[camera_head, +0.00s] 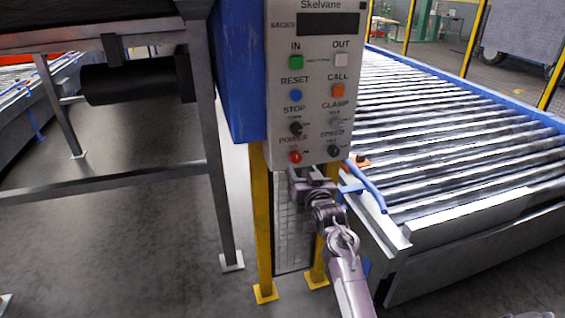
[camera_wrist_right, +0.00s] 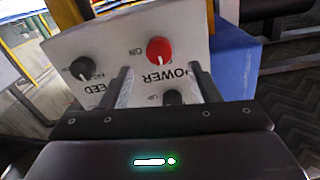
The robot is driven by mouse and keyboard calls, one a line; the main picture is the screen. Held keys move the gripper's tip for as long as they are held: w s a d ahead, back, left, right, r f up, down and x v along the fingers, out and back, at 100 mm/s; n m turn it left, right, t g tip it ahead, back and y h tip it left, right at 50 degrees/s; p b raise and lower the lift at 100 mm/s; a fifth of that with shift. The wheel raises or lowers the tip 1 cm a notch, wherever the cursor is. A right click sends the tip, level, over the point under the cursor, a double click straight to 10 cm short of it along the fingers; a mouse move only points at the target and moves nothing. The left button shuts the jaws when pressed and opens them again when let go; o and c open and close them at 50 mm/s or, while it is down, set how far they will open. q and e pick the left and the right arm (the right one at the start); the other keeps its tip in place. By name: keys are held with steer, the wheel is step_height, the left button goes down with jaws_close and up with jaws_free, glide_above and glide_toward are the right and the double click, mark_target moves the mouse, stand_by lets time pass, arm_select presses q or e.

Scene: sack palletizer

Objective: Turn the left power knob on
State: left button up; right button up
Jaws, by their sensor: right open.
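The red power knob (camera_head: 295,157) sits at the lower left of the grey control panel (camera_head: 313,100), under the POWER label. In the right wrist view the panel appears upside down, with the red knob (camera_wrist_right: 160,49) just beyond the fingertips and an ON mark to its left. My right gripper (camera_head: 304,172) is just below the panel's lower edge, close to the knob. In the wrist view its two fingers (camera_wrist_right: 160,72) are apart, with nothing held between them. My left gripper is out of view.
Several push buttons are higher up. Yellow posts (camera_head: 262,225) stand below the panel. A roller conveyor (camera_head: 440,125) is to the right.

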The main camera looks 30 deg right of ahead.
mark_target(297, 160)
steer(key=x, duration=0.3)
steer(key=shift+d, duration=0.2)
steer(key=shift+p+x, duration=0.3)
steer(key=shift+x, duration=0.8)
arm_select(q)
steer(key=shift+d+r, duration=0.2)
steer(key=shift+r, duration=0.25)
arm_select(e)
steer(key=shift+w+d+f, duration=0.1)
steer(key=shift+w, duration=0.65)
steer(key=c, duration=0.9)
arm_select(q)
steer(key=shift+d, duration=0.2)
arm_select(e)
steer(key=shift+c, duration=0.3)
